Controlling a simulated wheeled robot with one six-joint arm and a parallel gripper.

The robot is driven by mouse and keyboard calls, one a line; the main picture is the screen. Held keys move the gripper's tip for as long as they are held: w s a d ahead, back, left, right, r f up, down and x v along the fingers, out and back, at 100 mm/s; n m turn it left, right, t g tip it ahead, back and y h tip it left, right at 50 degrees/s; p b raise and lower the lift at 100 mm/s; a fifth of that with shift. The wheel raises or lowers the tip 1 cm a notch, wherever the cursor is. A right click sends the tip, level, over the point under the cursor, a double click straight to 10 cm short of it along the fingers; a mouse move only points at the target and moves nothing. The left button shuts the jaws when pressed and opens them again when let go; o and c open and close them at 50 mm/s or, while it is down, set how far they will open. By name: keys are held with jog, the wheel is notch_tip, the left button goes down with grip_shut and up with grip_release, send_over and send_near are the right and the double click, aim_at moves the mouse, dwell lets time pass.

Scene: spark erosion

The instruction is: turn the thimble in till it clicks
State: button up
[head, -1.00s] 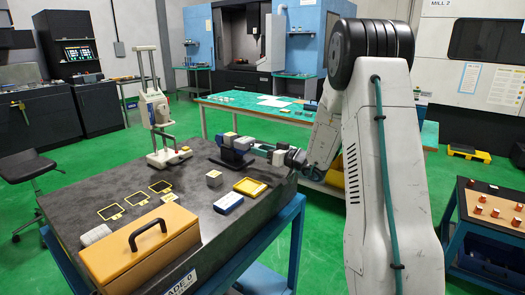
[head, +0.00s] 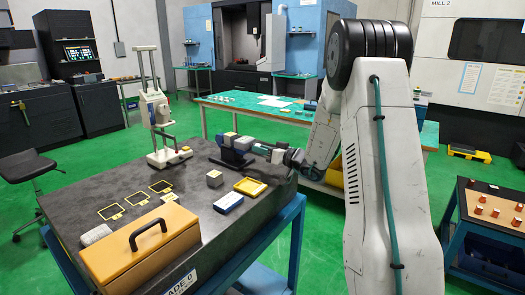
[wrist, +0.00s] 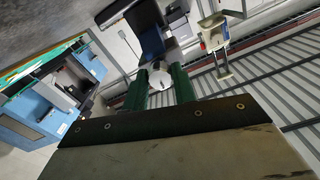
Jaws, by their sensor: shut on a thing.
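The micrometer (head: 236,152) sits in a dark stand on the granite table, with its thimble end pointing right. My gripper (head: 276,154) reaches in from the right and meets that end. In the wrist view the round silver end of the thimble (wrist: 161,78) shows between the two green fingers of my gripper (wrist: 160,88), which is shut on it. The dark stand body shows beyond it. The thimble's scale cannot be read in either view.
The table's right edge lies below my gripper.

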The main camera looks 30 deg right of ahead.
jog(key=m, duration=1.8)
jog(key=shift+r+m, duration=0.1)
jog(key=shift+m, duration=0.3)
jog(key=m, duration=0.4)
jog(key=shift+m, duration=0.3)
jog(key=m, duration=0.3)
jog(key=shift+m, duration=0.3)
jog(key=m, duration=0.3)
jog(key=shift+m, duration=0.3)
jog(key=m, duration=0.6)
jog(key=shift+d, duration=0.1)
jog(key=m, duration=0.6)
jog(key=shift+m, duration=0.4)
jog(key=m, duration=1.3)
jog(key=shift+m, duration=0.3)
